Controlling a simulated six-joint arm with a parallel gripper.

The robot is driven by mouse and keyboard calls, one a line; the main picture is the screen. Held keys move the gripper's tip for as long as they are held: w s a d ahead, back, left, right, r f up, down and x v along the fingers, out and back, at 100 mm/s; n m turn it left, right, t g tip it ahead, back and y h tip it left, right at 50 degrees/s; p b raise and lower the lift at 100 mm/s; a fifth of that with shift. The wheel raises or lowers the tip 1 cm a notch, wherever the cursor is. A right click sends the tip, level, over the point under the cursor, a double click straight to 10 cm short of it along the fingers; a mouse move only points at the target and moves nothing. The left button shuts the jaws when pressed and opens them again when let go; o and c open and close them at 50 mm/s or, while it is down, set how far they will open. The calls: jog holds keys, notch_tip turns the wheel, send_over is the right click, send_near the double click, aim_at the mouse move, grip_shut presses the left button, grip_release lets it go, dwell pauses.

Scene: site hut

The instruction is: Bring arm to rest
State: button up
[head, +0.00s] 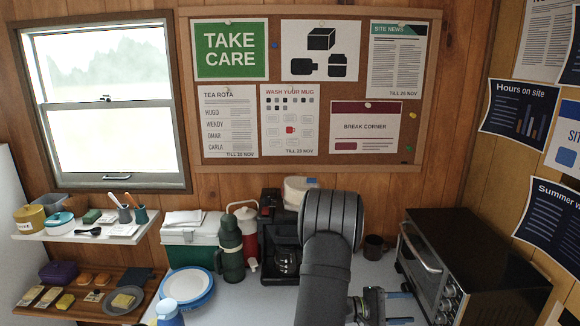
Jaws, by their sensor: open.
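My arm stands in the front middle of the head view and hides part of the counter and the coffee maker. My gripper (402,307) is low in the picture, just right of my arm, over the pale counter. Its two fingers point right and stand apart, with a gap between them. I see nothing held between them. The lower finger is close to the bottom edge of the picture, so what lies below it is hidden.
A black toaster oven (480,262) stands right of my gripper. A dark mug (374,246) is behind it. Left of my arm are a coffee maker (270,225), a green flask (230,250), a cooler box (190,236) and plates (187,287). A wooden tray (88,305) is far left.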

aim_at(440, 305)
jog(key=d, duration=0.9)
jog(key=shift+d, duration=0.3)
